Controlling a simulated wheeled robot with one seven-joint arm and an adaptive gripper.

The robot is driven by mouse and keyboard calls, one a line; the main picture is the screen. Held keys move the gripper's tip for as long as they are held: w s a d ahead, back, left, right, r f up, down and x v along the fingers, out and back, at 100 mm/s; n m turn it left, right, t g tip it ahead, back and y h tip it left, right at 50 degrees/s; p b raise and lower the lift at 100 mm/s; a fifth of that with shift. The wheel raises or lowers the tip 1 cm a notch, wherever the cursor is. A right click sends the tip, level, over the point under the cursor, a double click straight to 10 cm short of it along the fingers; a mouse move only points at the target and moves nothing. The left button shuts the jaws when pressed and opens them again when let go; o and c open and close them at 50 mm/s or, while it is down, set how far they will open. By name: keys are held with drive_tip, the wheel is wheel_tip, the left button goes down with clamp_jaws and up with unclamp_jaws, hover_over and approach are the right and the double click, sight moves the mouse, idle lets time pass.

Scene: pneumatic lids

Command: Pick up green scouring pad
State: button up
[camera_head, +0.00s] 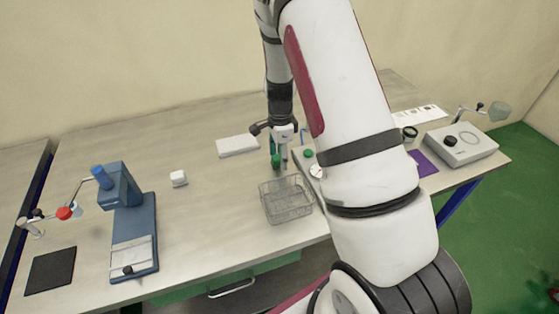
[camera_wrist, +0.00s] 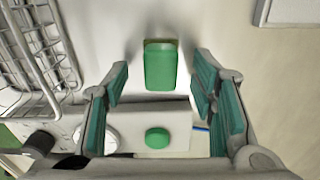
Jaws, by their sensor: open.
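The green scouring pad (camera_wrist: 160,68) shows in the wrist view as a rounded green block with a thin yellow-brown edge at its far end. My gripper (camera_wrist: 160,88) is open, with one teal-padded finger on each side of the pad and a visible gap to both. I cannot tell the height between fingers and pad. In the head view my gripper (camera_head: 280,158) points down just behind the wire basket, and a green patch shows at its fingers; I cannot tell pad from finger there.
The wire basket (camera_head: 287,205) stands close in front of my gripper, at left in the wrist view (camera_wrist: 40,50). A device with a round green button (camera_wrist: 157,138) is beside it.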

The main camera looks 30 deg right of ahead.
drive_tip(key=shift+f, duration=0.45)
clamp_jaws()
wheel_tip(320, 180, up, 10)
drive_tip(key=shift+r+b, duration=0.1)
drive_tip(key=shift+b, duration=0.55)
